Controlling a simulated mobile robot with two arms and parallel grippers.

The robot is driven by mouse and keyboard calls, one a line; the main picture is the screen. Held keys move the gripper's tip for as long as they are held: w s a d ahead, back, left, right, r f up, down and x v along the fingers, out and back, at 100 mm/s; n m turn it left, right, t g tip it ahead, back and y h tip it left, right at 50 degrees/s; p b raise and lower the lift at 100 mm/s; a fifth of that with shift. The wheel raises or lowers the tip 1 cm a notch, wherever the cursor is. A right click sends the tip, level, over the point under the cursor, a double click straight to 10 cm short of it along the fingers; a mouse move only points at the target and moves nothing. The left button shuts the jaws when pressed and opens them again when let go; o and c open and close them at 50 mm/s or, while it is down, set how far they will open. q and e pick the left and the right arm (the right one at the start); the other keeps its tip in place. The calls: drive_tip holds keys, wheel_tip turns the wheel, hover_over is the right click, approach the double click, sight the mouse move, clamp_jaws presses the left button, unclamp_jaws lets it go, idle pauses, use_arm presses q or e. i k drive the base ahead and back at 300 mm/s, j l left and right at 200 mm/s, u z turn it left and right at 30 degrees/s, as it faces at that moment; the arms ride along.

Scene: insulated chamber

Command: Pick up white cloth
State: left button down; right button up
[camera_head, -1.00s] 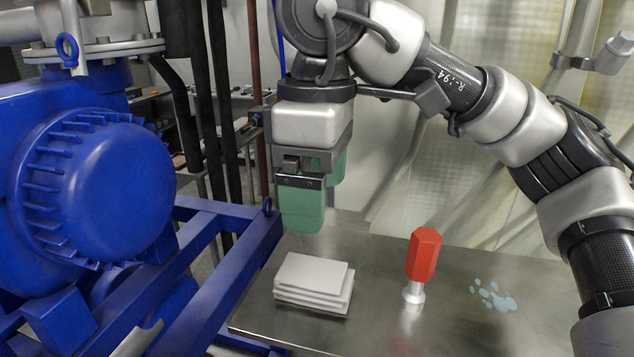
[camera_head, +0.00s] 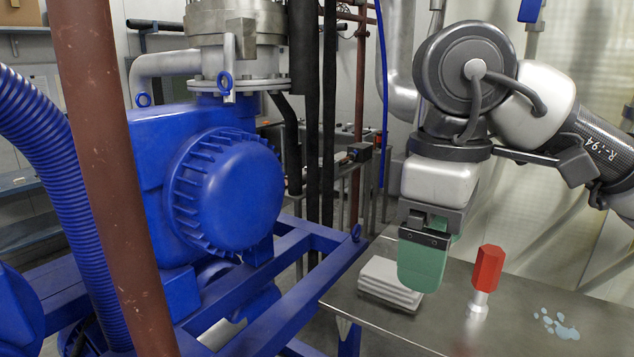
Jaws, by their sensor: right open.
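The white cloth (camera_head: 388,283) is a stack of folded white layers lying on the metal table, near its left end. My right gripper (camera_head: 428,262) has green fingers pointing down. It is open and overlaps the right part of the cloth in the picture. I see nothing held in it, and I cannot tell its exact height above the cloth. My left gripper does not show.
A red hexagonal-handled tool (camera_head: 486,277) stands upright on the metal table (camera_head: 430,325), right of the cloth. Pale blue spill spots (camera_head: 556,325) lie farther right. A blue machine (camera_head: 215,195) with a blue frame stands left. A rusty pipe (camera_head: 110,180) crosses the foreground.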

sight(378, 277)
drive_tip(key=k, duration=1.15)
